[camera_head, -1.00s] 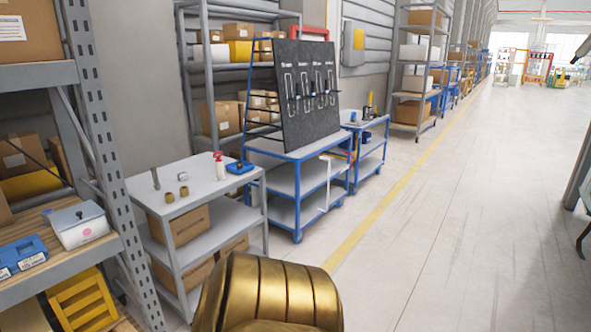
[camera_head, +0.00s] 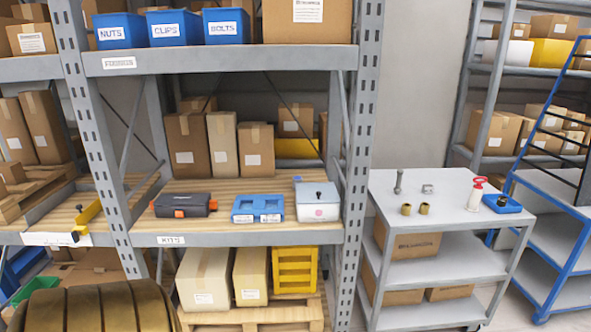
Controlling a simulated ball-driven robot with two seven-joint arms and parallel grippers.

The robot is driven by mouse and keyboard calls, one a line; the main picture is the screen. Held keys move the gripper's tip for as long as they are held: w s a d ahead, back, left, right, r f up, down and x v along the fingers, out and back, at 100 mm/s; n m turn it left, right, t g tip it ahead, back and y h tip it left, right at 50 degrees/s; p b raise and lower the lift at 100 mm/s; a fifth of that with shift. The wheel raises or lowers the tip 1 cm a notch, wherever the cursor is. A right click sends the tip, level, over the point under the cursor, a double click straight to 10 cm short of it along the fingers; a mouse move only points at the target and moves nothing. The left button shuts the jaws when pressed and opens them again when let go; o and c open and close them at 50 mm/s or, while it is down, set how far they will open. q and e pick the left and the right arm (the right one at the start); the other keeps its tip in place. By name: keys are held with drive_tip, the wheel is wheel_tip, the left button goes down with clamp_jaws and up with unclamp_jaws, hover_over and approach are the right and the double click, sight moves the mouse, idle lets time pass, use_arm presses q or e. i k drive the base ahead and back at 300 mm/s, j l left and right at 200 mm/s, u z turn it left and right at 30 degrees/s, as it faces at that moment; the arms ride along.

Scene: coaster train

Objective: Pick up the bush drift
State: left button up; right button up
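A small grey metal pin with a wider head (camera_head: 397,181), which looks like the bush drift, stands upright at the back left of the grey cart's top (camera_head: 450,222). Two brass bushes, a left one (camera_head: 406,209) and a right one (camera_head: 424,208), stand in front of it. A small grey metal block (camera_head: 427,188) is to its right. A white bottle with a red top (camera_head: 476,193) and a blue tray (camera_head: 502,204) are farther right on the cart. Neither of my grippers is in view.
Left of the cart stands a tall rack (camera_head: 215,239) whose post is close to it. The rack holds a dark case (camera_head: 183,205), a blue box (camera_head: 257,208) and a white lidded box (camera_head: 317,201).

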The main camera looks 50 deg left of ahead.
sight(398, 190)
drive_tip(key=i+u, duration=0.85)
drive_tip(key=i+l+u, duration=0.45)
drive_tip(key=i+j, duration=0.1)
